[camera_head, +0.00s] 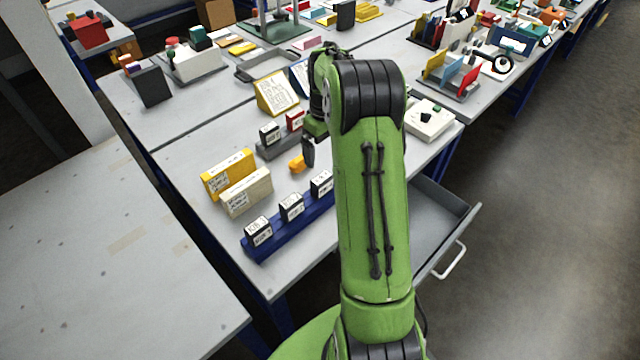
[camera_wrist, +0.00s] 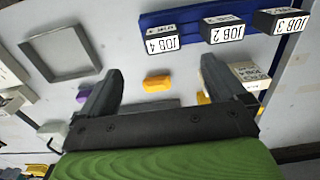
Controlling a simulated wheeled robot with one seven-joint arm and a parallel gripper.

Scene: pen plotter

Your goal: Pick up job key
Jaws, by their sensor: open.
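A small orange-yellow block (camera_head: 297,163) lies on the grey bench; it also shows in the wrist view (camera_wrist: 157,84). It may be the job key, but no label on it is readable. My gripper (camera_head: 308,150) is above the bench beside this block, mostly hidden by my arm in the head view. In the wrist view my gripper (camera_wrist: 160,68) is open and empty, with the block between the two spread fingers in the picture, lower down. A blue rack (camera_wrist: 187,18) holds black-and-white blocks marked JOB 4 (camera_wrist: 162,41), JOB 2 (camera_wrist: 222,29) and JOB 3 (camera_wrist: 280,20).
A yellow box (camera_head: 229,173) and a cream box (camera_head: 246,192) stand left of the blue rack. A small grey rack with a red block (camera_head: 295,119) is behind. An open drawer (camera_head: 425,225) juts out right. A grey square tray (camera_wrist: 62,73) shows in the wrist view.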

